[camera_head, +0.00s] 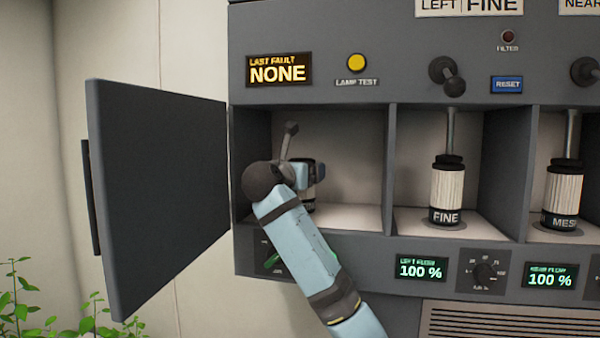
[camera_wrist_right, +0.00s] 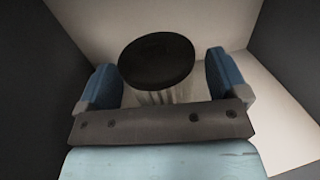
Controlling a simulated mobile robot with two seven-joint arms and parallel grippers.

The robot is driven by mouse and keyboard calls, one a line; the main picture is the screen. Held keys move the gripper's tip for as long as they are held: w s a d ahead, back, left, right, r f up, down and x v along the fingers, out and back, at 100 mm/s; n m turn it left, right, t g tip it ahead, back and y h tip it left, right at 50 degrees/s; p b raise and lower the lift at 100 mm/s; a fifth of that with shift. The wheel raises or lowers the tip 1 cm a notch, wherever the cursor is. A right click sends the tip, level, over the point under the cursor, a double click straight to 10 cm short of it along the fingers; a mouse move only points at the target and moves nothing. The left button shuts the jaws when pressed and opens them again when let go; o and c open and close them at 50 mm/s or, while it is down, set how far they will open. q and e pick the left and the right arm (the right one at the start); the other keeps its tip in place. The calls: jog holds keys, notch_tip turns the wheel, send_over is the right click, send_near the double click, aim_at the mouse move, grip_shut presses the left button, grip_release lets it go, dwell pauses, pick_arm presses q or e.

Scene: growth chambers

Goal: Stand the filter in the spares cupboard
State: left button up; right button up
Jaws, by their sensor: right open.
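The open cupboard (camera_head: 349,218) is the left bay of the grey cabinet, its dark door (camera_head: 160,195) swung out to the left. A filter (camera_head: 309,194) with a pale body stands upright in it, apparently on the floor, mostly hidden behind my right arm. In the right wrist view its black round cap (camera_wrist_right: 157,62) and pale pleats show between the two blue fingers. My right gripper (camera_head: 306,170) is inside the bay, open, with a finger on each side of the filter and visible gaps beside the cap. My left gripper is not in view.
A FINE filter (camera_head: 447,190) stands in the middle bay and a MESH-like labelled filter (camera_head: 565,190) in the right bay, both under stems. Divider walls bound the bays. The cupboard floor is clear right of my gripper. Plants (camera_head: 20,300) grow at lower left.

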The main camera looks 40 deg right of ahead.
jog(key=b+v, duration=0.3)
jog(key=v, duration=0.7)
jog(key=shift+s+a+b, duration=0.15)
jog(key=shift+a+b, duration=0.15)
jog(key=shift+a, duration=0.1)
jog(key=shift+s+a, duration=0.2)
jog(key=shift+a, duration=0.1)
jog(key=shift+s+a+r, duration=0.15)
jog(key=shift+a, duration=0.1)
